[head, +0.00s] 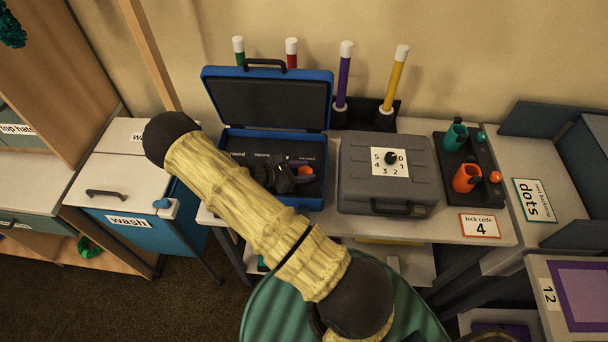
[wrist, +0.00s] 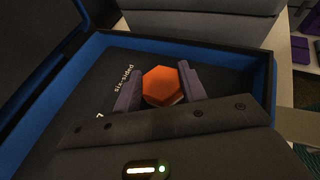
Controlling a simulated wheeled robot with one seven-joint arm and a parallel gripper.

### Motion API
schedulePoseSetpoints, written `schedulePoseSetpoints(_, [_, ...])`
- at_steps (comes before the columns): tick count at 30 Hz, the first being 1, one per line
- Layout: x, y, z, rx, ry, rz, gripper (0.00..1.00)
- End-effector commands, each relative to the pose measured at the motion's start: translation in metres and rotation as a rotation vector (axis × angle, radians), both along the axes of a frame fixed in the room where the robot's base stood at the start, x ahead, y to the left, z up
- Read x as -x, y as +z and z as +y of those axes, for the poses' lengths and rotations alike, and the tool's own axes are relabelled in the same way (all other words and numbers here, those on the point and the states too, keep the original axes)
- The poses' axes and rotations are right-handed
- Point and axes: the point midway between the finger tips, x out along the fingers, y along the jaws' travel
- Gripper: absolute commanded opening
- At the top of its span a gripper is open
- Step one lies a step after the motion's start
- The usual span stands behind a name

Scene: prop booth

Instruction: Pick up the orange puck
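The orange puck (wrist: 163,86) is six-sided and lies inside the open blue case (head: 318,201), by the printed words "six-sided" on the dark insert. In the wrist view my gripper (wrist: 162,84) has one purple-grey finger on each side of the puck, with the right finger overlapping its edge. I see almost no gap, but cannot tell whether the fingers press on it. In the head view my gripper (head: 290,178) reaches down into the case. A small part of the puck (head: 306,171) shows orange beside the fingers there.
The case's raised lid (head: 268,99) stands behind my gripper. A closed grey case (head: 354,190) with a number dial is just right. Coloured rods (head: 343,80) stand behind.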

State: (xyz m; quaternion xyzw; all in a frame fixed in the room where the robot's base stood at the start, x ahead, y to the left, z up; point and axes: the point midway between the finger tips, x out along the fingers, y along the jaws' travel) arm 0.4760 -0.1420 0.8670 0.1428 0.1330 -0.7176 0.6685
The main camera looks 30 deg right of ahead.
Motion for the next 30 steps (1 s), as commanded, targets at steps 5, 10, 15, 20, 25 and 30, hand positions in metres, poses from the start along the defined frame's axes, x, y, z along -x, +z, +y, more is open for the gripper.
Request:
schedulePoseSetpoints(5, [0.000, 0.000, 0.000, 0.000, 0.000, 0.000, 0.18])
schedulePoseSetpoints(10, [0.000, 0.001, 0.000, 0.000, 0.000, -0.001, 0.18])
schedulePoseSetpoints(15, [-0.001, 0.013, 0.000, 0.000, 0.000, -0.003, 0.18])
schedulePoseSetpoints(20, [-0.001, 0.037, 0.000, -0.001, -0.001, -0.005, 0.18])
schedulePoseSetpoints(25, [-0.001, 0.067, 0.001, -0.003, 0.000, -0.005, 0.18])
schedulePoseSetpoints(30, [-0.001, 0.091, 0.000, 0.000, 0.000, -0.003, 0.18])
